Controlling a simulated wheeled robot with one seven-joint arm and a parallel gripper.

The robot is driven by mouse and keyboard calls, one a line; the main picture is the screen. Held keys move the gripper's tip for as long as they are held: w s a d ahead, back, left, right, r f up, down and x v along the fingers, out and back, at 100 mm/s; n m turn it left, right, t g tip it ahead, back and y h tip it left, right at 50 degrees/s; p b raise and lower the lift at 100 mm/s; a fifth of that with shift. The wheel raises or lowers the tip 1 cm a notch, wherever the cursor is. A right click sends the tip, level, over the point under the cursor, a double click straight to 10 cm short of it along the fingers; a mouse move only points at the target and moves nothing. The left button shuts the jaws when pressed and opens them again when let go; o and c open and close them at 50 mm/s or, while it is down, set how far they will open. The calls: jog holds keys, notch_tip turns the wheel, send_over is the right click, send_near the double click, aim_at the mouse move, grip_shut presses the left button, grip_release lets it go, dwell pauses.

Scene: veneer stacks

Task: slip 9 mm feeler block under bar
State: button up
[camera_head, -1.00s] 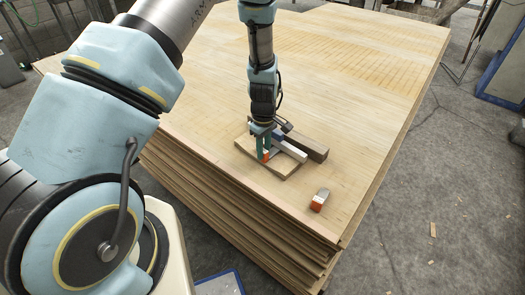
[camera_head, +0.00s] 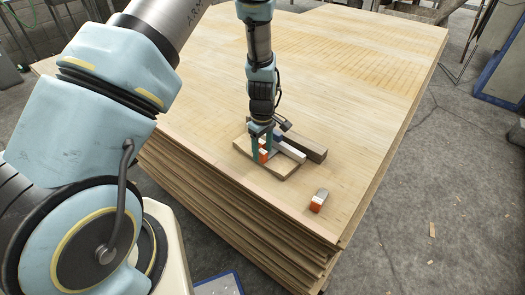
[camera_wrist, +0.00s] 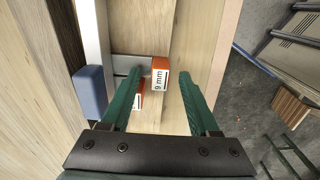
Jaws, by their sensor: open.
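The 9 mm block (camera_wrist: 160,76), with an orange labelled end and a grey body, lies between my green fingers in the wrist view. Its body reaches left to the pale bar (camera_wrist: 98,30); I cannot tell how far under the bar it goes. The bar, with a blue end (camera_wrist: 90,92), also shows in the head view (camera_head: 290,151). My gripper (camera_wrist: 163,85) is open, its fingers apart on either side of the orange end; in the head view it is low over the board (camera_head: 262,158). A second orange-ended piece (camera_wrist: 138,100) is partly hidden by the left finger.
A dark wooden bar (camera_head: 305,147) lies behind the pale bar. Another orange and grey block (camera_head: 318,201) lies on the veneer stack (camera_head: 350,120), near its front right edge. The stack's top is clear toward the back. Concrete floor surrounds it.

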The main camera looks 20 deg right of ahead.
aim_at(262, 151)
notch_tip(262, 151, up, 10)
jog(key=b, duration=0.2)
jog(key=w+a+r+m, duration=0.1)
jog(key=a+r, duration=0.3)
jog(key=a, duration=0.3)
jog(key=w+a+r+m, duration=0.1)
jog(key=a+r, duration=0.3)
jog(key=a, duration=0.4)
jog(key=s+a+r+m, duration=0.2)
jog(key=s+a, duration=0.1)
jog(key=a, duration=0.5)
jog(key=s+a+r+m+t, duration=0.1)
jog(key=s+a+r+m, duration=0.1)
jog(key=a, duration=0.6)
jog(key=shift+s+a+r+t, duration=0.2)
jog(key=shift+s+r+t, duration=0.1)
jog(key=shift+s+r, duration=0.45)
jog(key=shift+f, duration=0.1)
jog(key=shift+c, duration=0.3)
